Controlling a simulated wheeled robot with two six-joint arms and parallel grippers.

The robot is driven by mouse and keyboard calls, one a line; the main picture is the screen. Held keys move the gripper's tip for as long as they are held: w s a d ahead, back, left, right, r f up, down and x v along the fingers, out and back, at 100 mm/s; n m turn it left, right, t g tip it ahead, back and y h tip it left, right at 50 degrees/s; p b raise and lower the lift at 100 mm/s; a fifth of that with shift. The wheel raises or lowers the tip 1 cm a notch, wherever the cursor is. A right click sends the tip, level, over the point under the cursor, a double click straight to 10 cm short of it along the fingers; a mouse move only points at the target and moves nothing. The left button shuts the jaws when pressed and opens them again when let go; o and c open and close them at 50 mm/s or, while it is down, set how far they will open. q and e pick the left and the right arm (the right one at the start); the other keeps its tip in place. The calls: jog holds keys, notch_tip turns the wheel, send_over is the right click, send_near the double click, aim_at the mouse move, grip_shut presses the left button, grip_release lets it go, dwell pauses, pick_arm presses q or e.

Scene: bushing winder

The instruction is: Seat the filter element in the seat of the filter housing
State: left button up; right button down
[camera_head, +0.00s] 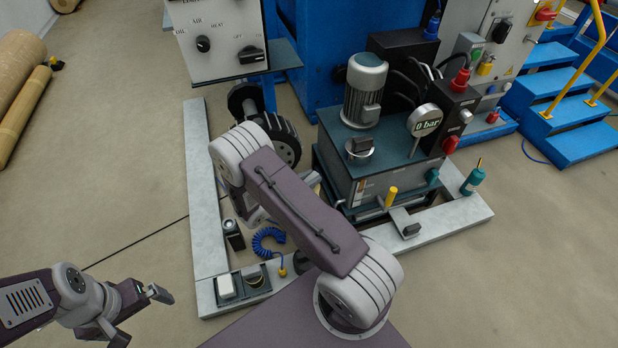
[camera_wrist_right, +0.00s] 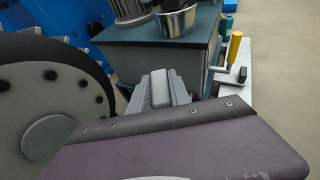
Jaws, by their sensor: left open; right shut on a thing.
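A silver cup (camera_head: 360,151) stands on the grey tank, below the motor, and looks like the filter housing. A dark block shows over its top. It also shows in the right wrist view (camera_wrist_right: 177,19); its seat is hidden. My right gripper is hidden behind my right arm in the head view. In the right wrist view its grey end (camera_wrist_right: 160,95) points toward the tank, below the cup and apart from it in the picture. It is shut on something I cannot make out. I cannot pick out the filter element for certain. My left gripper (camera_head: 155,293) is open and empty at lower left.
A tray (camera_head: 243,299) holds a white block and a round piece. A dark cylinder (camera_head: 232,235) and a blue coiled hose (camera_head: 268,242) lie near it. A black wheel (camera_head: 281,140) stands left of the tank (camera_head: 375,180). A yellow handle (camera_head: 391,196) sticks up in front.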

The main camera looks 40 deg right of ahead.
jog(key=shift+f+b, duration=3.25)
jog(key=shift+f, duration=1.5)
jog(key=shift+f, duration=0.35)
jog(key=c, duration=1.1)
grip_release()
jog(key=shift+a+r, duration=0.1)
jog(key=shift+a, duration=0.1)
jog(key=p+v, duration=0.5)
jog(key=v, duration=0.3)
jog(key=shift+s+a, duration=0.1)
jog(key=shift+a, duration=0.25)
